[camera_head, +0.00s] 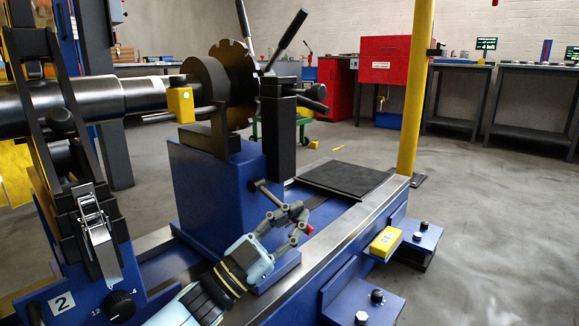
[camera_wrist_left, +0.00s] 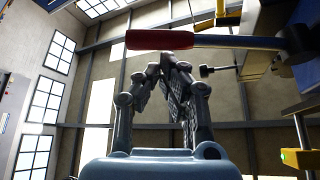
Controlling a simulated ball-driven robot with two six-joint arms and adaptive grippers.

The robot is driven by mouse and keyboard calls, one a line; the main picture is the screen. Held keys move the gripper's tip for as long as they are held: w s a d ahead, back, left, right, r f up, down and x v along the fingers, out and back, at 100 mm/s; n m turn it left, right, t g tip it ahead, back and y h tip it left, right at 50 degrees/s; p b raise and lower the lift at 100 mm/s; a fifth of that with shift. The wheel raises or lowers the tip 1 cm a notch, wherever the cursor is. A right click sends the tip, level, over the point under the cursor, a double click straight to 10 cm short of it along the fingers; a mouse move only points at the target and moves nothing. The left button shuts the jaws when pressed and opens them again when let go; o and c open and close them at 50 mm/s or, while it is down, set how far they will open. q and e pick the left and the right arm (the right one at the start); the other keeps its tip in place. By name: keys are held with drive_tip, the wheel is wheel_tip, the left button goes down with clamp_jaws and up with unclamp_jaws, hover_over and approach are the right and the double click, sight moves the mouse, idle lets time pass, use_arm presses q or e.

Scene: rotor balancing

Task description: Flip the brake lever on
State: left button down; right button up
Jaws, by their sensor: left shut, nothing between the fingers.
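My left gripper (camera_head: 296,212) is shut and empty, low at the right side of the blue pedestal. In the left wrist view its fingertips (camera_wrist_left: 168,62) meet just below the red handle. I cannot tell whether they touch it. My right gripper is not in view.
A yellow post (camera_head: 418,90) stands at the bed's far right end. A yellow box (camera_head: 386,242) sits on a blue bracket. Open floor (camera_head: 480,220) lies to the right.

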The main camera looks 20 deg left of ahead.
use_arm(q)
wheel_tip(320, 180, up, 9)
idle(0.3)
drive_tip(key=shift+f, duration=0.1)
